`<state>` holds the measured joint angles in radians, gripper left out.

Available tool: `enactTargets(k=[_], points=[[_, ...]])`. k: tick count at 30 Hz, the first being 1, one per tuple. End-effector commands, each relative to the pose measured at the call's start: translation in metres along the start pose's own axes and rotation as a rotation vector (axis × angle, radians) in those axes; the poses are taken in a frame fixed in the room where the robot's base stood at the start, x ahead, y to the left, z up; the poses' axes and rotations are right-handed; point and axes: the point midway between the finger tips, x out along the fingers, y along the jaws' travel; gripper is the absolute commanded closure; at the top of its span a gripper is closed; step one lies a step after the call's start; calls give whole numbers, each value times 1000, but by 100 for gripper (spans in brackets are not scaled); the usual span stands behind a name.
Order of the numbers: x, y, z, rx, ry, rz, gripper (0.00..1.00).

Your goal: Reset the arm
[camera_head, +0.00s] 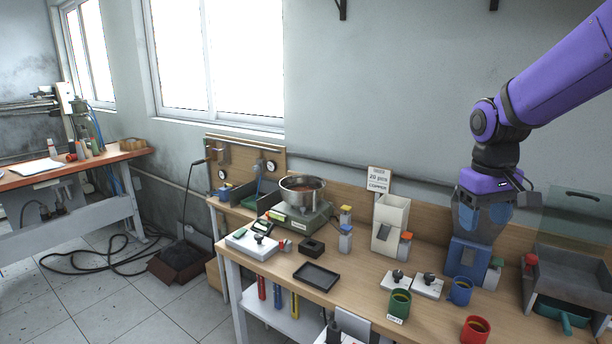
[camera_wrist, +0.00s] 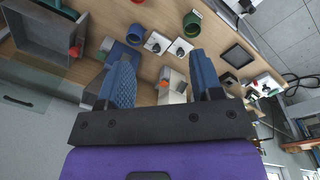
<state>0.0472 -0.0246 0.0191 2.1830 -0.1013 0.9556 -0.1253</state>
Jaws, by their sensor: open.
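My gripper (camera_head: 484,216) hangs from my purple arm, pointing down at the right side of the workbench. Its two blue fingers are apart with nothing between them; they also show spread in the wrist view (camera_wrist: 161,72). A blue dispenser (camera_head: 467,262) stands under or behind the gripper in the head view; whether they touch cannot be told. It also shows beside the left finger in the wrist view (camera_wrist: 122,54).
Green (camera_head: 399,303), blue (camera_head: 460,291) and red (camera_head: 474,331) mugs stand near the front edge. Two white switch boxes (camera_head: 411,284) sit behind them. A grey bin (camera_head: 570,270) is at right. A steel pot (camera_head: 302,189) on a burner and a black tray (camera_head: 317,275) are left.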

Motion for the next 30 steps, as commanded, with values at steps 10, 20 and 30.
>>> enactTargets(k=[10,20,30], points=[[-56,-21,81,74,184,-6,40],[-78,-41,156,139,350,-31,40],[-78,-52,194,172,437,-51,40]])
